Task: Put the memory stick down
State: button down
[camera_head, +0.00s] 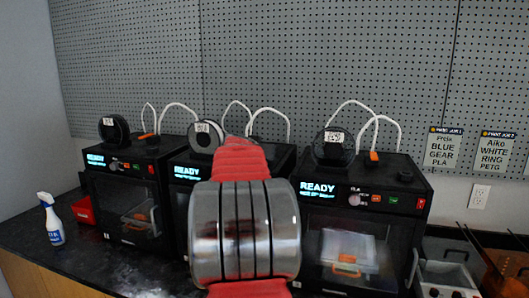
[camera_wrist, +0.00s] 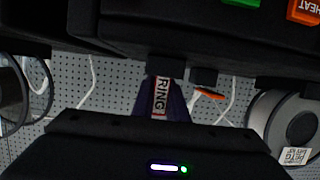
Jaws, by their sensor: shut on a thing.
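The memory stick (camera_wrist: 161,97) shows in the wrist view as a narrow piece with a white and red label reading "RING". My gripper (camera_wrist: 163,84) is shut on it; its dark purple finger shows around the label. Much of the stick is hidden by the gripper and the dark shapes above. In the head view my silver and red arm link blocks the view of my gripper and the stick. Whether the stick touches anything cannot be told.
Three black printers stand on the dark bench: left (camera_head: 120,200), middle (camera_head: 180,215), right (camera_head: 400,215). Their displays read "READY" where legible. A spray bottle (camera_head: 53,220) and red bin (camera_head: 82,210) stand left. Job cards (camera_head: 443,148) hang right. Bench front left looks clear.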

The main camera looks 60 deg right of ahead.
jog(key=shift+f, duration=0.1)
jog(key=c, duration=1.7)
grip_release()
jog(key=shift+c, duration=0.2)
jog(key=shift+a+r, duration=0.3)
jog(key=shift+a, duration=0.1)
jog(key=v, duration=1.1)
jog(key=shift+a, duration=0.1)
